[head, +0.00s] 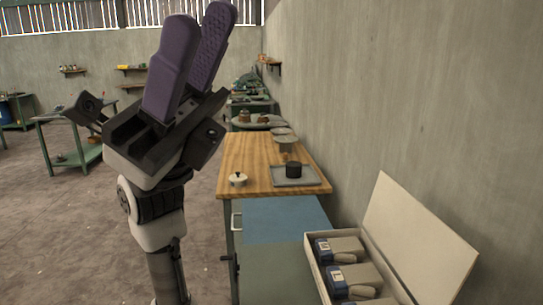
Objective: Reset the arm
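My gripper (200,22) is raised in the air at the upper left of the head view, with its two purple fingers pointing up. The fingers stand apart with a gap between them and nothing in it, so it is open and empty. My arm comes up from the bottom of the view, left of the wooden-topped table (250,160). The gripper touches no object that I can see.
On the table are a small lidded pot (238,179), a grey tray (310,182) holding a black cylinder (293,170), and a pale round stand (285,144). An open box (318,270) with several blue-and-grey items is at lower right. The left floor (60,230) is clear.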

